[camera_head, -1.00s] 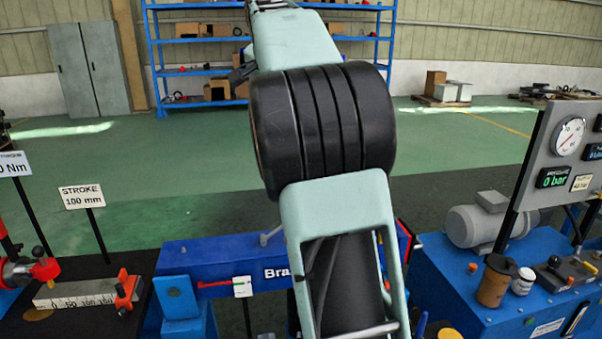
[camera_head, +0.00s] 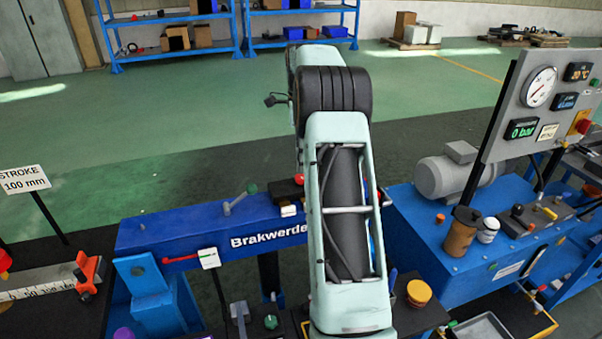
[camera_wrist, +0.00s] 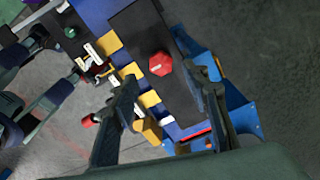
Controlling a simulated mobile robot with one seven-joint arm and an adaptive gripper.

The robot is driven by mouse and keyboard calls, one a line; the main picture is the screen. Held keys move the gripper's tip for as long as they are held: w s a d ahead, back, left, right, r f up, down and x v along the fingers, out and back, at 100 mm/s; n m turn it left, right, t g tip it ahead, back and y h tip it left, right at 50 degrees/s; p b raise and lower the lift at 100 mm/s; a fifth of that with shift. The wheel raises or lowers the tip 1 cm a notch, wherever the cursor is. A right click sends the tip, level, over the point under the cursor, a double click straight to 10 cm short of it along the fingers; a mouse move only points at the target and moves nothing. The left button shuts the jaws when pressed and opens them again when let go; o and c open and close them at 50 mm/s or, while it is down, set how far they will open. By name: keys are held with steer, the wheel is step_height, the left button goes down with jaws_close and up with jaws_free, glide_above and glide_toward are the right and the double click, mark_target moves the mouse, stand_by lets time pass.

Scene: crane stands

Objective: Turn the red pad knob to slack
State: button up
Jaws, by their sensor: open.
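In the wrist view a red, roughly hexagonal knob (camera_wrist: 160,63) sits on a dark plate (camera_wrist: 140,28) and lies beyond my fingertips. My gripper (camera_wrist: 165,74) is open and empty, with one finger on each side of the picture. The knob appears between and past the fingertips, apart from them; the exact distance cannot be judged. In the head view my arm covers the middle of the blue brake stand (camera_head: 165,229), and my gripper is hidden. I cannot tell the knob's setting.
Yellow blocks (camera_wrist: 111,43) line the plate's left side. A green knob (camera_wrist: 69,32) and another red knob (camera_wrist: 88,121) are to the left. The head view shows a blue pump bench with a gauge panel (camera_head: 553,72) at the right and a stroke ruler (camera_head: 40,288) at the left.

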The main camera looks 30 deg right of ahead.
steer(key=shift+f, duration=2.65)
steer(key=c, duration=1.2)
